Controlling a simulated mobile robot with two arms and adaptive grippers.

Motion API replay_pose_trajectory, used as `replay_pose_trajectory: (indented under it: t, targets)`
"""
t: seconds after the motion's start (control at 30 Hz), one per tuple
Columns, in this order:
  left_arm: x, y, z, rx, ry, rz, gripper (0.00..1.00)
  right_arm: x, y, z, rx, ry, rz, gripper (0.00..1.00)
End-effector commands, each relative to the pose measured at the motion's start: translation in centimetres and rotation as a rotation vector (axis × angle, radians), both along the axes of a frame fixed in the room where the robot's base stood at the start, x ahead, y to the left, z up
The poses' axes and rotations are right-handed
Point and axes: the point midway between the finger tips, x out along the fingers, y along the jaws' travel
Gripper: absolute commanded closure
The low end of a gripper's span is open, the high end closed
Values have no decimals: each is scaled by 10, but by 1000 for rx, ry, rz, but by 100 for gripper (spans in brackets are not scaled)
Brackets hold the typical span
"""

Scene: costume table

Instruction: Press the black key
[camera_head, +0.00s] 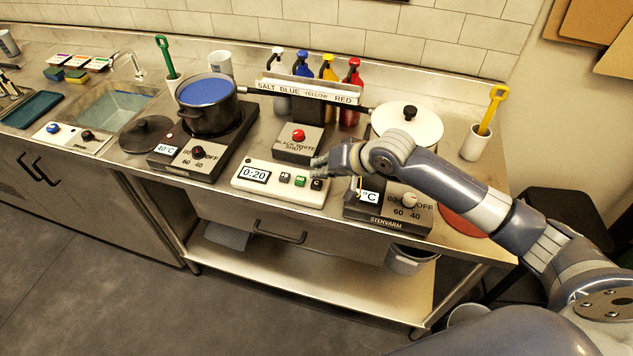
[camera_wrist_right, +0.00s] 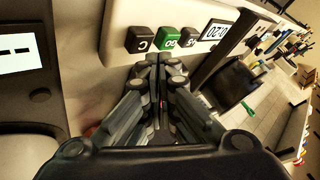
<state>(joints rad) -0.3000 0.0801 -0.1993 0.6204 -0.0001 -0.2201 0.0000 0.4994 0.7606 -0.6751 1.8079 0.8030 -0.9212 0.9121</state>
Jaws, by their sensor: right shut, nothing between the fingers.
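The white timer box (camera_head: 279,183) stands on the counter between the two hotplates, with a 0:20 display and a row of small keys. The black key (camera_head: 317,184) is at its right end, next to a green key (camera_head: 300,180); a grey key (camera_head: 284,177) is left of that. In the right wrist view the black key (camera_wrist_right: 140,38) is marked C, beside the green key (camera_wrist_right: 169,41). My right gripper (camera_head: 318,164) is shut and empty, its tips close to the keys; contact cannot be told. My left gripper is not in view.
A red button box (camera_head: 299,137) stands behind the timer. A blue-filled pot (camera_head: 208,101) is on the left hotplate. The right hotplate (camera_head: 388,213) lies beneath my right arm, near a white lid (camera_head: 407,122). Several coloured bottles stand along the back.

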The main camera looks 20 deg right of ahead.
Motion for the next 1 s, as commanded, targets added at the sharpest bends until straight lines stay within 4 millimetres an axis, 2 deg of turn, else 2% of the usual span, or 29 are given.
replay_pose_trajectory:
  t: [0.67,1.0]
  targets:
    - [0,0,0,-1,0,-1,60,0,0,0,0,0,0,100]
    - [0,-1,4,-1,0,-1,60,0,0,-8,0,-1,-1,100]
